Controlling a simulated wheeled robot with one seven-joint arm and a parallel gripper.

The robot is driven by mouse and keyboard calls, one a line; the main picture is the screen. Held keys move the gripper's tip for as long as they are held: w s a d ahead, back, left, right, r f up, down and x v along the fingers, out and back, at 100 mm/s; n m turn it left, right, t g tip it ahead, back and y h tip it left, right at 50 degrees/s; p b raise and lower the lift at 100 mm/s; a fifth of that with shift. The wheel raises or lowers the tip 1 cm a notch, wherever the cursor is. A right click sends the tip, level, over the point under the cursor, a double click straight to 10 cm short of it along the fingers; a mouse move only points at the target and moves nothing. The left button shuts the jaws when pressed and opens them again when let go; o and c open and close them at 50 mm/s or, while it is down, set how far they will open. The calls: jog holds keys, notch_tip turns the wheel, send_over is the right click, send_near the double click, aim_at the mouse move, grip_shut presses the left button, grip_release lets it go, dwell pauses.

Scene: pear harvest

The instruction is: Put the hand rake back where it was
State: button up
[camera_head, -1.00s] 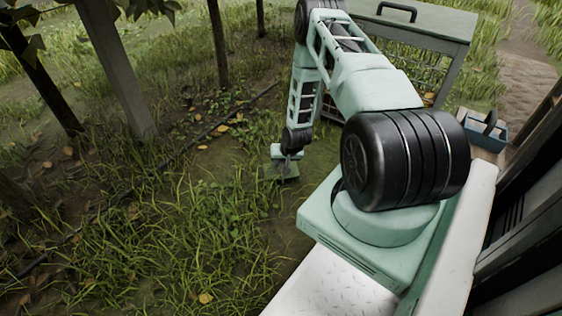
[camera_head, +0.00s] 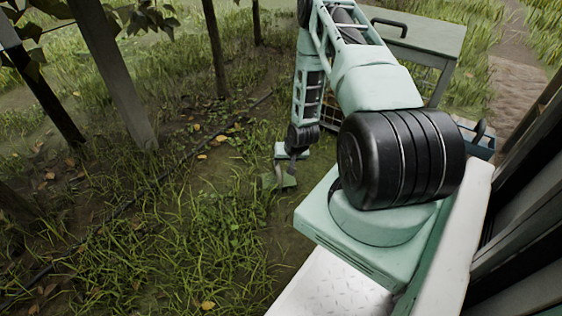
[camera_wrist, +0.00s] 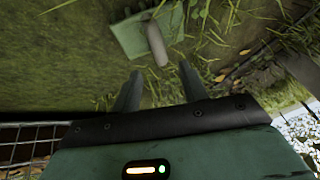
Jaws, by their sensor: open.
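In the head view my gripper (camera_head: 291,168) hangs low over the green pad (camera_head: 269,182); the rake cannot be told apart there.
A grey-green table (camera_head: 425,40) with a black handle on top stands at the back right. A blue bin (camera_head: 478,142) is at the right. Posts and trunks (camera_head: 110,75) rise at the left. Grass and a dark hose (camera_head: 165,172) cover the ground.

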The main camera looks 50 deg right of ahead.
jog(key=w+a+r+n+g+y, duration=0.1)
jog(key=w+a+r+n, duration=0.25)
jog(key=a+r, duration=0.9)
jog(key=w+a+r+n+g+y, duration=0.15)
jog(key=a+r+n, duration=0.25)
jog(key=a+r, duration=0.85)
jog(key=s+a+r+n, duration=0.2)
jog(key=s+a+r, duration=0.25)
jog(key=a, duration=0.25)
jog(key=s+a+r+n, duration=0.3)
jog(key=s+a+r, duration=0.15)
jog(key=a, duration=0.25)
jog(key=s+a+r+n+g, duration=0.1)
jog(key=s+a+r+n, duration=0.1)
jog(key=s, duration=0.5)
jog(key=s+a+r+n+g, duration=0.1)
jog(key=s+a+r, duration=0.1)
jog(key=s, duration=0.6)
jog(key=shift+s+a+r+n+h, duration=0.25)
jog(key=shift+r+n+h, duration=0.1)
jog(key=shift+r, duration=0.3)
notch_tip(320, 180, up, 44)
jog(key=p, duration=4.4)
jog(key=shift+p, duration=0.3)
